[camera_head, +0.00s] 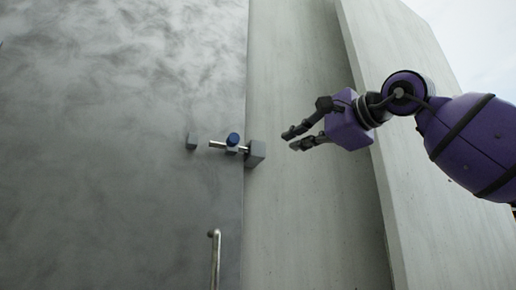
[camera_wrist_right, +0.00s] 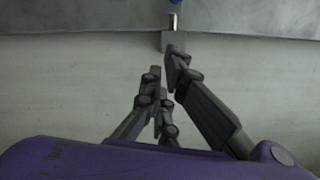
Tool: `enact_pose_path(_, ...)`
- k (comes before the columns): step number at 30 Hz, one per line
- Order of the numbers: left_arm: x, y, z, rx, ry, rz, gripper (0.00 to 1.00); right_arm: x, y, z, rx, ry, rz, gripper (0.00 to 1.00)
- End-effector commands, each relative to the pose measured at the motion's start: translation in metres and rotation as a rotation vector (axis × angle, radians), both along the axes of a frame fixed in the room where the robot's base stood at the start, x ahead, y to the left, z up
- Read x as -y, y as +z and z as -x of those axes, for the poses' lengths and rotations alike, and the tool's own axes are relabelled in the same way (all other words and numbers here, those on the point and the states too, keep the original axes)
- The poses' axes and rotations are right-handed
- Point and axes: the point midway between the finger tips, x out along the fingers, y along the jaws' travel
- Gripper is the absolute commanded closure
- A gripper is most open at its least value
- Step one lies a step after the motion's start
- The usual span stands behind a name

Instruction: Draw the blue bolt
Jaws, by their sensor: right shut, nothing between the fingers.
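The blue bolt shows in the head view as a blue knob (camera_head: 233,139) on a silver rod (camera_head: 217,145). The rod runs sideways across the edge of the grey door and its right end meets a grey block (camera_head: 255,153) on the pale wall. A smaller grey block (camera_head: 191,141) sits to the left, apart from the rod's left end. My right gripper (camera_head: 287,141) is to the right of the block, shut and empty, apart from the bolt. In the right wrist view the gripper's fingers (camera_wrist_right: 162,70) point toward the block (camera_wrist_right: 173,41), with the blue knob partly cut off at the top edge. My left gripper is not in view.
A grey door (camera_head: 110,180) fills the left of the head view, with a vertical metal handle (camera_head: 215,262) below the bolt. A pale wall (camera_head: 310,220) and a projecting pale panel (camera_head: 425,230) are at right. Room around the bolt is free.

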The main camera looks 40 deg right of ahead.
Motion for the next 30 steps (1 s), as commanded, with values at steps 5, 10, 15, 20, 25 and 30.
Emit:
enact_pose_path(5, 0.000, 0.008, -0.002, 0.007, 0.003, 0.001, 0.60, 0.000, 0.003, -0.020, -0.002, -0.003, 0.001, 1.00)
enact_pose_path(10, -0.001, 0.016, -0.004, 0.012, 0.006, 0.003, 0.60, 0.000, 0.005, -0.048, -0.002, -0.003, 0.001, 1.00)
enact_pose_path(15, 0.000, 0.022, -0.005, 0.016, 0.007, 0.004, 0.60, 0.000, 0.006, -0.075, -0.002, -0.004, 0.001, 1.00)
enact_pose_path(20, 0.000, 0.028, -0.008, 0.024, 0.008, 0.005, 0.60, 0.000, 0.007, -0.096, 0.001, -0.002, 0.001, 1.00)
enact_pose_path(25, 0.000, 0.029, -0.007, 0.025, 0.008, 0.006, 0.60, -0.026, 0.011, -0.102, 0.001, 0.001, 0.003, 1.00)
enact_pose_path(30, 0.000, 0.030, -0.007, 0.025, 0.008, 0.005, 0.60, -0.037, 0.013, -0.105, 0.002, 0.002, 0.000, 1.00)
